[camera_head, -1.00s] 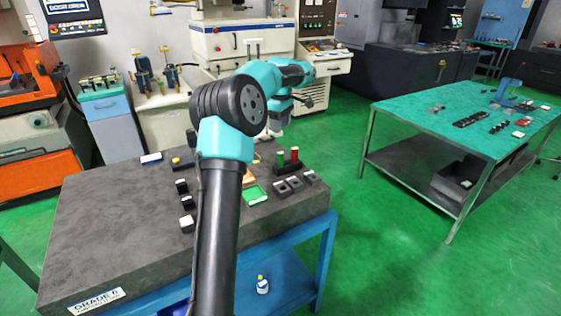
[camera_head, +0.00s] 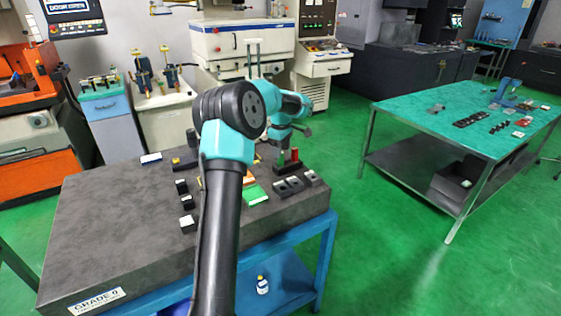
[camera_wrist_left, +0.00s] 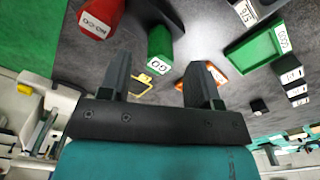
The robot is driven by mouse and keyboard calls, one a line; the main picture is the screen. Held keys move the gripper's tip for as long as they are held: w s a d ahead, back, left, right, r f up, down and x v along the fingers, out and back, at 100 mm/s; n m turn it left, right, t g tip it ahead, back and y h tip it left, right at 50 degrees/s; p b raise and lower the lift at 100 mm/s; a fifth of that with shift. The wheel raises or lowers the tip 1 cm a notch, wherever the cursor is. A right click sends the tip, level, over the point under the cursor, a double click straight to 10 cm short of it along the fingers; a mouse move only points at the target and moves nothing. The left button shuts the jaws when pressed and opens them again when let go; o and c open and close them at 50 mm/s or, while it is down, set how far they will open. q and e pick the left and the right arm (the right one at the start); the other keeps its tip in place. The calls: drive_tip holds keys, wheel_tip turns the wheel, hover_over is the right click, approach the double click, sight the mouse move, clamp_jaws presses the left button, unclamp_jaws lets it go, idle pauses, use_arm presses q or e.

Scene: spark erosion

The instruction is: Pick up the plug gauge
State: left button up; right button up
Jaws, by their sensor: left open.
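The plug gauge shows as a green GO piece (camera_head: 281,161) and a red NO GO piece (camera_head: 295,155) upright in a dark stand (camera_head: 292,168) near the back right of the stone slab. In the left wrist view the green GO piece (camera_wrist_left: 159,42) lies just beyond and between my open fingertips, and the red NO GO piece (camera_wrist_left: 98,14) is outside the left finger. My left gripper (camera_wrist_left: 158,66) is open and empty. In the head view my left gripper (camera_head: 284,146) hangs just above the green piece, partly hidden by my arm. My right gripper is out of view.
A green tray (camera_head: 256,195) and several dark blocks (camera_head: 282,188) stand close by on the slab (camera_head: 130,220). In the wrist view, an orange tray (camera_wrist_left: 216,74) lies beyond the right finger. The slab's front left is clear. A green-topped table (camera_head: 410,108) stands apart at right.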

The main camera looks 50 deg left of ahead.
sight(281, 160)
use_arm(q)
drive_tip(key=shift+f, duration=2.6)
drive_tip(key=c, duration=1)
